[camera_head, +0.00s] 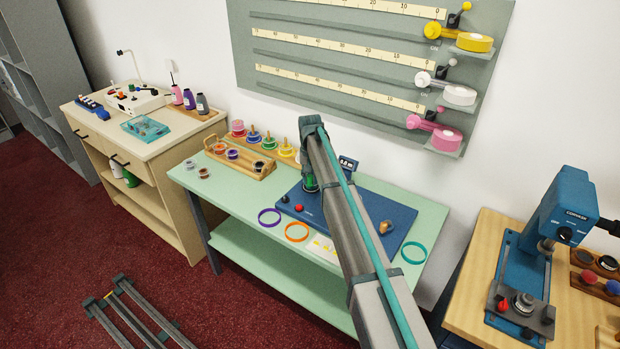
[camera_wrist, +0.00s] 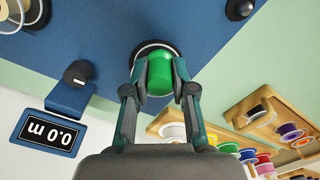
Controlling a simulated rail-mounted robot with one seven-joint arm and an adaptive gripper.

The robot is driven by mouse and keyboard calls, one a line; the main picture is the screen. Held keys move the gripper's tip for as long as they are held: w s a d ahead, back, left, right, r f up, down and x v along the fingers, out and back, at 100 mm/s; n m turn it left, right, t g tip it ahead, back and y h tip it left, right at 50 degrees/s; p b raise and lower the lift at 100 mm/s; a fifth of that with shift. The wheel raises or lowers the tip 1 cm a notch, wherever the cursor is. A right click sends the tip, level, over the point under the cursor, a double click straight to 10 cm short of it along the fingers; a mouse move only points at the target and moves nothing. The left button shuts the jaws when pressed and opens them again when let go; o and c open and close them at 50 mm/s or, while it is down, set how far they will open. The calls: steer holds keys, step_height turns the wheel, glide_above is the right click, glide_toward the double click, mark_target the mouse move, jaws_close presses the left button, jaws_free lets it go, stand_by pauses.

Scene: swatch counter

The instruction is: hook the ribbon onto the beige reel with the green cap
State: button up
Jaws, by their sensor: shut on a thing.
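In the wrist view, my gripper (camera_wrist: 160,88) is closed around a green cylinder (camera_wrist: 160,72), with one finger on each side. The cylinder stands over a dark round base with a pale rim on the blue board (camera_wrist: 100,25). In the head view, a bit of green shows beside my gripper (camera_head: 311,165), and my arm hides much of the board (camera_head: 400,207). I cannot make out a ribbon strand.
A 0.0 m display (camera_wrist: 46,131) and black knob (camera_wrist: 77,73) stand beside the gripper. Purple (camera_head: 269,217), orange (camera_head: 297,232) and teal (camera_head: 413,253) rings lie along the green table (camera_head: 215,190). A wooden rack (camera_head: 240,167) holds spools behind left.

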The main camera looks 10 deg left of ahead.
stand_by(0.6)
steer(key=shift+r+p, duration=1.1)
steer(key=shift+r, duration=1.35)
steer(key=shift+d, duration=0.1)
